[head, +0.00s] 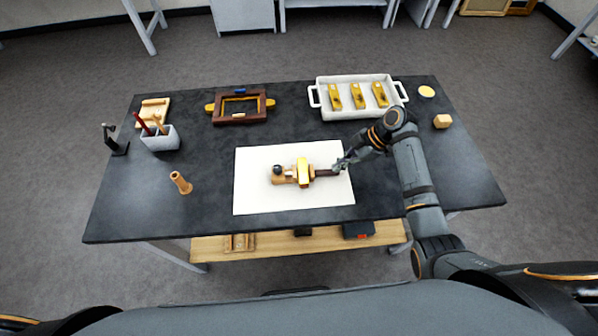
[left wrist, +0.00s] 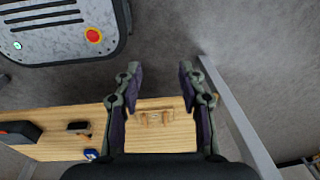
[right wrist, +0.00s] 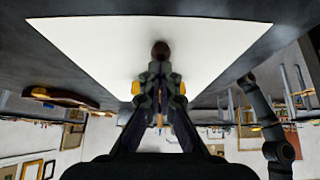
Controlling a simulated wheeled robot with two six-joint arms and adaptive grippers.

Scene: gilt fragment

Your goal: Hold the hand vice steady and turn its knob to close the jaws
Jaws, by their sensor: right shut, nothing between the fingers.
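The hand vice (head: 290,177) lies on a white sheet (head: 250,198) in the middle of the dark table. It has a wooden body, a gold cross piece (head: 303,172), a dark round knob (head: 278,170) at its left end and a dark handle (head: 326,172) at its right. My right gripper (head: 340,165) is shut and empty at the handle's right end; I cannot tell if it touches. In the right wrist view a dark brown rounded end (right wrist: 160,50) shows just beyond the fingertips. My left gripper (left wrist: 157,72) is open and empty, away from the vice, above floor and shelf.
A wooden block (head: 442,121) sits far right. The table's front left is clear.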

